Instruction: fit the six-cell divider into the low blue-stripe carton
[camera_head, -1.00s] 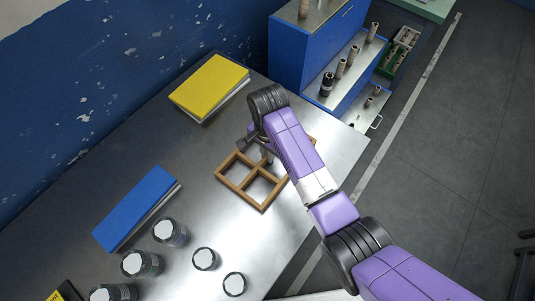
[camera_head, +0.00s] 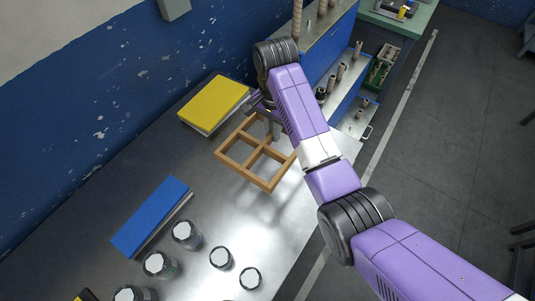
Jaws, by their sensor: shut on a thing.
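The divider (camera_head: 254,151) is a brown open grid, partly hidden behind my arm on its right side, so I cannot count all its cells. My gripper (camera_head: 274,128) is shut on one of its walls near the far side. The divider seems to hang a little above the grey metal table, with a faint shadow or reflection below it. I see no open carton with a blue stripe. A flat blue-topped block (camera_head: 150,214) with a pale side lies at the left of the table; I cannot tell whether it is a carton.
A yellow-topped block (camera_head: 214,101) lies just beyond the divider, near the blue wall. Several jars with pale lids, one of them here (camera_head: 187,233), stand at the front left. A blue shelf unit (camera_head: 330,60) is behind the table. The table's middle is clear.

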